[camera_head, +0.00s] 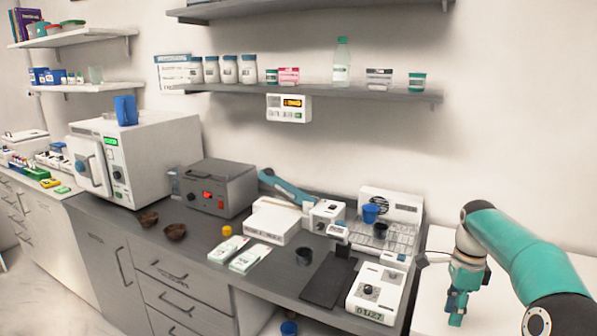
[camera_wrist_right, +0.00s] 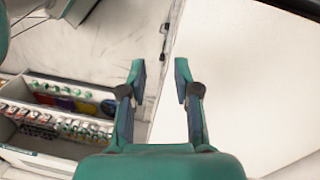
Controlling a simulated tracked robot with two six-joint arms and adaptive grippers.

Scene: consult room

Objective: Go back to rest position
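My right arm comes in from the right edge in the head view, teal with grey joints. Its gripper (camera_head: 457,305) points down above the white surface at the right, beside the counter's right end. In the right wrist view, the two fingers (camera_wrist_right: 160,75) stand apart with a clear gap and nothing between them. My left gripper is not in the head view.
The grey counter (camera_head: 130,220) holds a white oven-like device (camera_head: 150,165), a grey box with a red display (camera_head: 215,190) and a white balance-like device (camera_head: 375,298) nearest my gripper. A shelf (camera_head: 330,93) runs above. The white surface (camera_head: 435,270) looks bare.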

